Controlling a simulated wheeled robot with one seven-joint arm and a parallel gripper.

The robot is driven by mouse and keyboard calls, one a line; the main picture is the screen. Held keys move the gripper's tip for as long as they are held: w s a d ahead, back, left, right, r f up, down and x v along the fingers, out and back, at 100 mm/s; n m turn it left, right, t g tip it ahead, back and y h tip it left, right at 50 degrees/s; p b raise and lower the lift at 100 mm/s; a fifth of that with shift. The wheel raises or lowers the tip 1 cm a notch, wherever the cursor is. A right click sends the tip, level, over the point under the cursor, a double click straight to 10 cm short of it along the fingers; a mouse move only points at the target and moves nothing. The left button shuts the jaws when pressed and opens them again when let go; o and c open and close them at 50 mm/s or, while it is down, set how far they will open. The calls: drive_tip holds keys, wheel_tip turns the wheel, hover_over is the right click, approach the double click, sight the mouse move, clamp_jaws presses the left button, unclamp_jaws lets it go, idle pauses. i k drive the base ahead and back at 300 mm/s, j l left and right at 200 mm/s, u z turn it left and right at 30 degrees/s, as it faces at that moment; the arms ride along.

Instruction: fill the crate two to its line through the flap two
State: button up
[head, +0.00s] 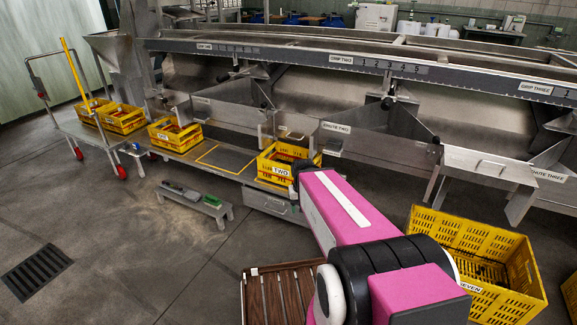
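A yellow crate labelled TWO (267,169) stands on the low metal shelf below the sizer, in the middle of the head view. My pink arm covers its right side, and its fill line and contents cannot be made out. The chute panel labelled TWO (336,127) is just above and to the right of the crate. A metal plate with a handle, apparently flap two (289,128), hangs over the crate. Whether it is open or shut cannot be told. My arm reaches toward the crate's right side, and my gripper is hidden behind it.
Another yellow crate (176,135) stands left on the shelf, past an empty yellow-outlined spot (226,158). A trolley (90,130) holds more crates. A yellow crate labelled SEVEN (520,262) is at right. A low bench (195,203) and slatted wooden platform (281,290) stand on the floor.

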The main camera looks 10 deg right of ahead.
sight(298, 128)
drive_tip(key=i+j, duration=0.2)
drive_tip(key=j, duration=0.15)
drive_tip(key=i+j, duration=0.45)
drive_tip(key=j, duration=0.2)
drive_tip(key=z, duration=0.05)
